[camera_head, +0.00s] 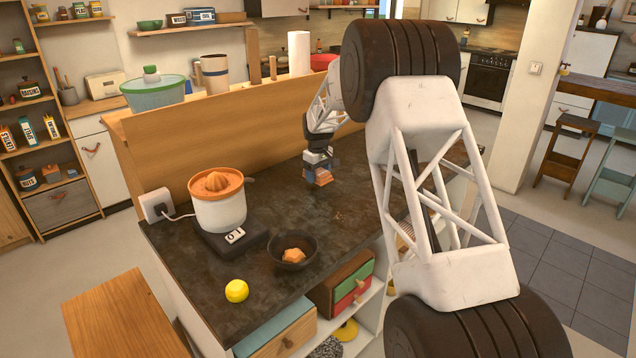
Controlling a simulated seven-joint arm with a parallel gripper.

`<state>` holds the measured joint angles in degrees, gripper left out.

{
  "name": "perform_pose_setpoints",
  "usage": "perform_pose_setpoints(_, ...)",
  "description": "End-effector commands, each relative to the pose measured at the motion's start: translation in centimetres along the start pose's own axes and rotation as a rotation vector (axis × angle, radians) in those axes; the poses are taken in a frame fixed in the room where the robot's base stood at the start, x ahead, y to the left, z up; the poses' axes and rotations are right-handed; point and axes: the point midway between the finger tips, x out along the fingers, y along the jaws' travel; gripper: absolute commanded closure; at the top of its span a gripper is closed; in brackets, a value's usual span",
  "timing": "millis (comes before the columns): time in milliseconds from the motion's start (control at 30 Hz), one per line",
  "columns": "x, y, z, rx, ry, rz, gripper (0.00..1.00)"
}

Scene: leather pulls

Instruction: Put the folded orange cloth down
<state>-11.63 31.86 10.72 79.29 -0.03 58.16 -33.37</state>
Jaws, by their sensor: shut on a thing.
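My gripper (317,172) points down over the far part of the dark countertop (265,195). It is shut on the folded orange cloth (323,178), a small orange-brown piece that shows at the fingertips. The fingers hide part of the cloth. The cloth is low over the counter; I cannot tell whether it touches the surface.
A dark bowl (293,262) with an orange piece in it stands nearer the front. An orange-topped juicer (219,205) stands at left by a wooden back panel (220,140). Counter around my gripper is clear.

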Motion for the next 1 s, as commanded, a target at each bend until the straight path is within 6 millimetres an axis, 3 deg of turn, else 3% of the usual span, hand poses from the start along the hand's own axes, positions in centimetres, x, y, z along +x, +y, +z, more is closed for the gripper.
perform_pose_setpoints(400,3.4,0.0,0.0,0.000,0.000,0.000,0.57)
perform_pose_setpoints(867,3.8,0.0,0.0,0.000,0.000,0.000,0.57)
perform_pose_setpoints(900,3.7,0.0,0.0,0.000,0.000,0.000,0.26)
perform_pose_setpoints(1000,3.7,0.0,0.0,0.000,0.000,0.000,0.10)
